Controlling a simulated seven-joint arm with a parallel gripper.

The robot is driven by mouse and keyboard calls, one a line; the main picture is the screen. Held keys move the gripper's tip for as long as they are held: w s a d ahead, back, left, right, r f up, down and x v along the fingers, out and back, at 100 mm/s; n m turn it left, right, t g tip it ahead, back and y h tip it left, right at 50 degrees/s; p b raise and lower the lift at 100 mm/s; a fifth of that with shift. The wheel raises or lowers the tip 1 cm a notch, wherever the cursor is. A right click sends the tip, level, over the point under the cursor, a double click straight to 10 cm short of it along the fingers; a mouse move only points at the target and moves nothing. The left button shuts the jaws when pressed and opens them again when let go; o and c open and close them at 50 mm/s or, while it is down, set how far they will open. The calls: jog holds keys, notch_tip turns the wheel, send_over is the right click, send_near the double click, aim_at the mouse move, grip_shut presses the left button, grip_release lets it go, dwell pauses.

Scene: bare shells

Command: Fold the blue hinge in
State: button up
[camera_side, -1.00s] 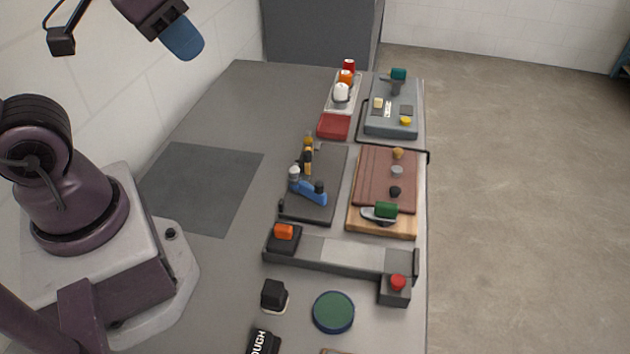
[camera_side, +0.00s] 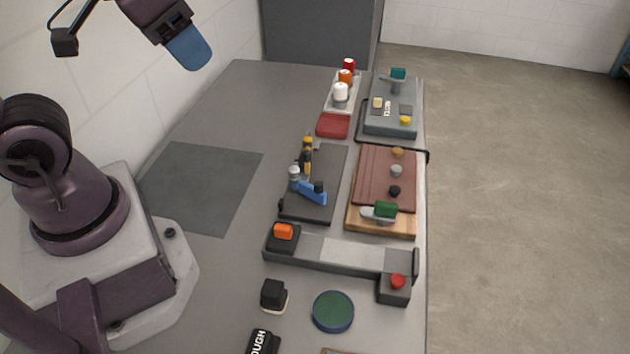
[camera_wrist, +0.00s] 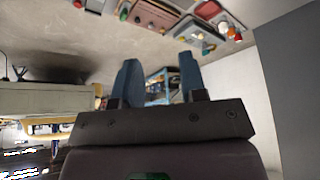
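The blue hinge (camera_side: 312,194) lies on a dark board (camera_side: 325,210) near the middle of the table in the side view. It is a blue arm slanting down to the right, with a dark knob at its right part and a pale round piece at its left end. My gripper (camera_side: 192,52) is high up at the upper left, well away from the hinge. In the wrist view my gripper (camera_wrist: 158,62) shows two blue fingers apart with nothing between them. I cannot make out the hinge in the wrist view.
Yellow-and-black parts (camera_side: 307,157) stand behind the hinge on the same board. A wooden board (camera_side: 355,220) with knobs and a green handle is to its right. A grey rail (camera_side: 340,250) with an orange block (camera_side: 284,231) lies in front.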

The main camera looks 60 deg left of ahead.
jog(key=shift+o, duration=0.2)
jog(key=w+f+m+g, duration=0.1)
jog(key=w+f+g, duration=0.3)
jog(key=w+f, duration=0.3)
jog(key=shift+w+d+f, duration=0.25)
jog(key=shift+f, duration=0.1)
jog(key=m+g, duration=0.1)
jog(key=m, duration=0.3)
send_near(319, 183)
notch_tip(319, 183, down, 9)
jog(key=shift+w+f, duration=0.1)
jog(key=shift+f, duration=0.1)
grip_shut()
